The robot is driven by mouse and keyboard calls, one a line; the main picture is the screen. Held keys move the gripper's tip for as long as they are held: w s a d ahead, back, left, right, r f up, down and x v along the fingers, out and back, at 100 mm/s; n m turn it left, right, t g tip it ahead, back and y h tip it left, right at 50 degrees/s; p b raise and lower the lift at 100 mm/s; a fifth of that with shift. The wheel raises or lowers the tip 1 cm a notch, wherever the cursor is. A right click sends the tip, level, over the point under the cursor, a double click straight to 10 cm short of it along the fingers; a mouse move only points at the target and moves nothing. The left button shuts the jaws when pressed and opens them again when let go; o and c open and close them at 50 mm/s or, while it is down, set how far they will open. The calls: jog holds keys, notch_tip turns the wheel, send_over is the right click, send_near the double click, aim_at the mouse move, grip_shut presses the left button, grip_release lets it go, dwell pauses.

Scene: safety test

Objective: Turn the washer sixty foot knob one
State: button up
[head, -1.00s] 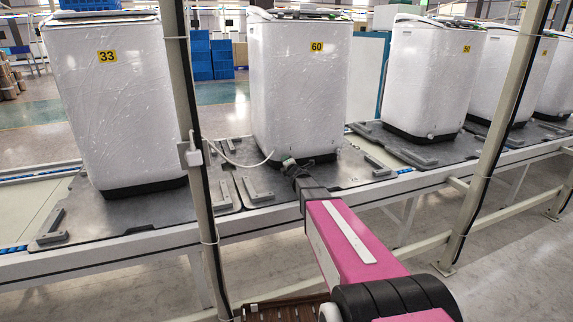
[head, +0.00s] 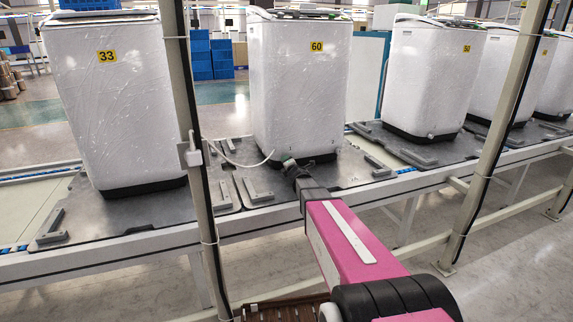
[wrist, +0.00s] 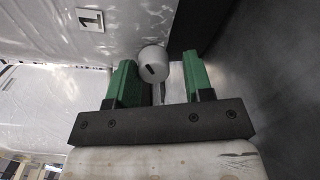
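The white washer marked 60 (head: 300,85) stands upright on a dark pallet, with a black base. A small round white knob (wrist: 153,63) with a dark slot mark sticks out low on a washer wall, beside a label reading 1 (wrist: 90,20). My gripper (wrist: 160,58) has two green fingers set apart, with the knob between or just past their tips. I cannot tell whether either finger touches it. In the head view my gripper (head: 290,167) is at the lower front edge of the washer marked 60, small and partly hidden by its own wrist.
A washer marked 33 (head: 115,110) stands at left and one marked 50 (head: 430,80) at right. A pale hose (head: 240,160) runs from a post (head: 190,150) to the middle washer's foot. Another upright post (head: 495,140) stands right. Pallet blocks (head: 258,190) lie near my gripper.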

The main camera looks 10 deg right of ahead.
jog(key=shift+o, duration=0.6)
jog(key=shift+r, duration=0.1)
jog(key=shift+s, duration=0.5)
jog(key=s, duration=0.3)
jog(key=s+d, duration=0.1)
jog(key=s, duration=0.5)
jog(key=shift+s+d+r, duration=0.25)
jog(key=shift+s+d, duration=0.1)
jog(key=shift+d, duration=0.05)
